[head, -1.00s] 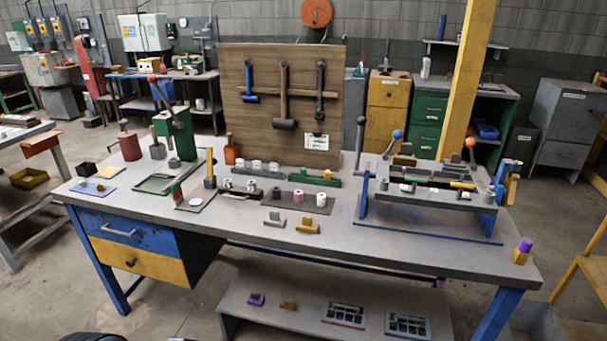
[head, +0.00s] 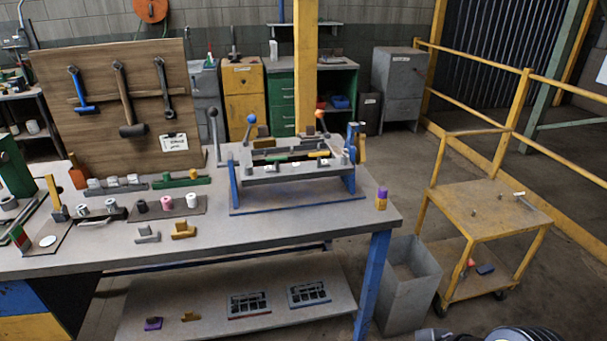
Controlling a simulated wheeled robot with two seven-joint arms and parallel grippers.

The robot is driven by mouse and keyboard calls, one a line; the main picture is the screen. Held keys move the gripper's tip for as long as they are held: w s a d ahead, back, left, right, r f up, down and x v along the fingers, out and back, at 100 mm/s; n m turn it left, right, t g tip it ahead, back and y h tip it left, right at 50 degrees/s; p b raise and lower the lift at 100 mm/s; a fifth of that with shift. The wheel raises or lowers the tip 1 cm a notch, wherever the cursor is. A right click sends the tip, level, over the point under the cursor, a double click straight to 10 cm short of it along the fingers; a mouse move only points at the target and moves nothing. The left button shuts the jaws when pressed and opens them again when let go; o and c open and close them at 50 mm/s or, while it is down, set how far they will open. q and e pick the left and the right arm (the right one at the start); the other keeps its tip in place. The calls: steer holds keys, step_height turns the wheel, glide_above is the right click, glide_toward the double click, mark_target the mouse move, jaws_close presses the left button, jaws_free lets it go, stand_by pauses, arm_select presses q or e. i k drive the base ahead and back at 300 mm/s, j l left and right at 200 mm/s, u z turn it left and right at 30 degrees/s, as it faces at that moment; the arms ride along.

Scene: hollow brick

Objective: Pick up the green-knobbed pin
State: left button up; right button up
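I cannot make out a pin with a green knob for certain. A small red and green piece (head: 19,237) lies at the left end of the workbench (head: 220,230), too small to tell what it is. The fixture (head: 290,172) on the bench has a lever with a blue knob (head: 250,119) and one with an orange knob (head: 320,114). Neither gripper is in view; only dark and grey parts of mine show at the bottom right edge.
A yellow cart (head: 480,205) with small pieces on its top stands at the right. A grey bin (head: 408,280) stands between it and the bench. A purple-topped yellow piece (head: 381,198) is near the bench's right corner. The bench's front right surface is clear.

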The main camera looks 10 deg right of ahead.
mark_target(167, 177)
steer(key=i+j+z, duration=0.15)
steer(key=j, duration=0.15)
steer(key=i+j+z, duration=0.2)
steer(key=j, duration=0.15)
steer(key=i+j+z, duration=0.35)
steer(key=j, duration=0.3)
steer(key=i+j+z, duration=0.35)
steer(key=j, duration=0.45)
steer(key=i, duration=0.1)
